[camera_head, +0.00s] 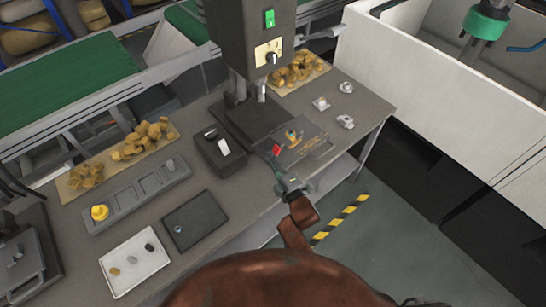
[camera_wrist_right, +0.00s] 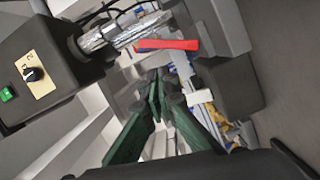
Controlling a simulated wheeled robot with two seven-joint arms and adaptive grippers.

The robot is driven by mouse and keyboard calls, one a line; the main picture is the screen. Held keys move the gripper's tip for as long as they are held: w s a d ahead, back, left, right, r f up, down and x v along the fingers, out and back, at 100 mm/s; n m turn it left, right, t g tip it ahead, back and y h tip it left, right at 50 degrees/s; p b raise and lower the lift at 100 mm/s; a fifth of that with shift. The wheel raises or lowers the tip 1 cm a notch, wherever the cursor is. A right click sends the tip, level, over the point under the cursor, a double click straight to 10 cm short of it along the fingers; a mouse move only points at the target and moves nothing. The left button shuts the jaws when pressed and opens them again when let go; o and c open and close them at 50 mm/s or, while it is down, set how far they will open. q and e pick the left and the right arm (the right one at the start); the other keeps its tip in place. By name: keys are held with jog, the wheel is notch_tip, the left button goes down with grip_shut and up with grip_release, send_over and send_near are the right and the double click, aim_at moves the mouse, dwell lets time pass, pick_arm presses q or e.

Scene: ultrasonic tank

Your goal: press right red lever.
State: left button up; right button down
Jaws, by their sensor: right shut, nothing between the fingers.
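A red lever (camera_head: 277,150) shows at the front of the bench machine, just beyond my right gripper in the head view. In the wrist view the red lever (camera_wrist_right: 168,45) is a flat bar beside a shiny metal cylinder, ahead of the fingertips. My right gripper (camera_head: 272,163) reaches over the bench's front edge, its tips close to the lever; I cannot tell whether they touch. Its dark green fingers (camera_wrist_right: 162,80) come together at the tips, with nothing between them. A second red lever cannot be made out. My left gripper is not in view.
The grey machine head (camera_head: 248,35) with a green switch stands above the bench (camera_head: 365,105). A black box with a white switch (camera_head: 222,147) sits left of the lever. A dark plate (camera_head: 195,220) and white tray (camera_head: 135,262) lie further left. Small metal parts (camera_head: 345,122) lie at right.

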jog(key=s+d+r+p, duration=0.1)
jog(key=s+r, duration=0.2)
jog(key=s, duration=0.8)
jog(key=shift+d, duration=0.4)
